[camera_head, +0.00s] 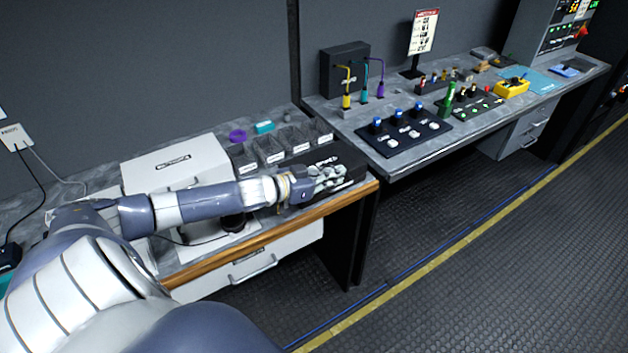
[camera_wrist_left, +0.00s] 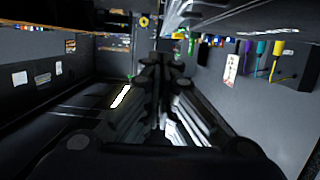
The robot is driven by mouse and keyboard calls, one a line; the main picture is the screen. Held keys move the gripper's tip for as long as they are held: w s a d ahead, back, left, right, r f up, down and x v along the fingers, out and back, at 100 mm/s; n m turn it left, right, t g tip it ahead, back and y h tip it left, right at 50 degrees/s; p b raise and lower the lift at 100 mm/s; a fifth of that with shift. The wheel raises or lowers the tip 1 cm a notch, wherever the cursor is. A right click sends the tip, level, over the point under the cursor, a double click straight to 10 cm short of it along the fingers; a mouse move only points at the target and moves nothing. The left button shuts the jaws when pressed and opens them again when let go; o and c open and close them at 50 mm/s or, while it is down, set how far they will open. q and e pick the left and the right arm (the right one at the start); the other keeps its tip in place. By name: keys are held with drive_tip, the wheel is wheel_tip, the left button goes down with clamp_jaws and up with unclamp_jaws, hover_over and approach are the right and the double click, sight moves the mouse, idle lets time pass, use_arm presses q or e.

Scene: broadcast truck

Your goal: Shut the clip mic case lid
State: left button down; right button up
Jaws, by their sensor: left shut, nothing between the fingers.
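A black case (camera_head: 345,157) with a white label lies at the right end of the near desk; I take it for the clip mic case. My left gripper (camera_head: 338,176) is shut and empty at the case's near side, over the desk's front edge, and hides part of it. I cannot tell whether they touch or how far the lid stands open. In the left wrist view the shut fingers (camera_wrist_left: 165,62) point ahead, beside a dark surface with a white label (camera_wrist_left: 121,96). My right gripper is not in view.
Labelled grey bins (camera_head: 270,150), a purple ring (camera_head: 237,136) and a teal item (camera_head: 265,127) sit behind the case. A white labelled box (camera_head: 165,160) stands to the left. A second desk (camera_head: 400,160) with a button panel is at the right, past a gap.

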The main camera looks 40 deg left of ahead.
use_arm(q)
drive_tip(key=v, duration=0.6)
drive_tip(key=shift+s, duration=0.3)
drive_tip(key=shift+d, duration=0.15)
